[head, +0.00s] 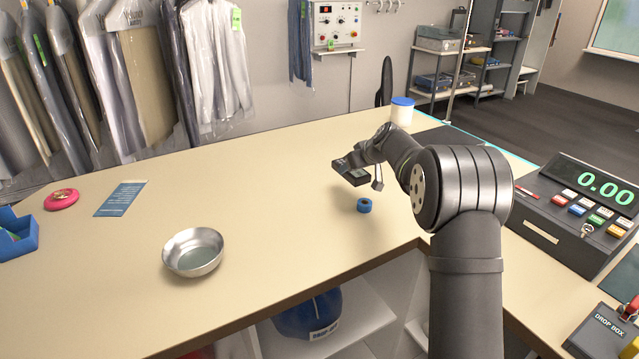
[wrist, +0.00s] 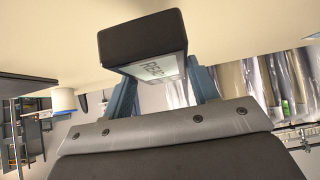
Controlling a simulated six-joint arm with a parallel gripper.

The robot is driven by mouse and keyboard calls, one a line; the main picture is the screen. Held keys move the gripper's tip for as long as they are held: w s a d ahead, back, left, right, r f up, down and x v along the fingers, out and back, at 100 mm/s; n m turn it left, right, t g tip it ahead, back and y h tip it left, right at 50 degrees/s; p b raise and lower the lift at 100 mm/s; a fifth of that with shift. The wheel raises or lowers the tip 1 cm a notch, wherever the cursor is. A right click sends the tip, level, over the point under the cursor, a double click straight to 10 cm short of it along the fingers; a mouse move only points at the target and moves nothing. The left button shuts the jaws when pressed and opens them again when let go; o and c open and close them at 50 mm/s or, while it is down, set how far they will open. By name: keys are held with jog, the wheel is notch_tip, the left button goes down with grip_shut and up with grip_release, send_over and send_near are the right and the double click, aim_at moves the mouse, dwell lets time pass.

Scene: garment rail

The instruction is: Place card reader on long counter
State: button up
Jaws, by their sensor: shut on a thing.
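The card reader (head: 351,174) is a dark box with a light screen; in the wrist view it shows a black end (wrist: 142,42) and part of the screen lettering. My gripper (wrist: 163,85) is shut on it, with a blue finger at each side. In the head view my gripper (head: 366,163) is partly hidden by its own wrist. The reader is over the right part of the long beige counter (head: 285,165); it looks raised above the top, though the exact gap is hard to judge.
A blue roll (head: 364,205) lies just below the reader in the picture. A metal bowl (head: 193,252), leaflet (head: 121,198), pink disc (head: 61,199) and blue tray (head: 17,235) are left. A white tub (head: 402,111) stands behind; a till (head: 575,205) is right. The counter's middle is clear.

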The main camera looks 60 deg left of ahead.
jog(key=s+a+f, duration=0.1)
jog(key=a, duration=0.1)
jog(key=s+a+f, duration=0.4)
jog(key=shift+a, duration=0.3)
jog(key=shift+w+f, duration=0.1)
jog(key=shift+f, duration=1.8)
jog(key=shift+f, duration=0.15)
jog(key=o, duration=1.2)
jog(key=shift+o, duration=0.2)
jog(key=shift+d+r, duration=0.25)
jog(key=shift+r, duration=0.15)
jog(key=v, duration=1.1)
jog(key=shift+d, duration=0.15)
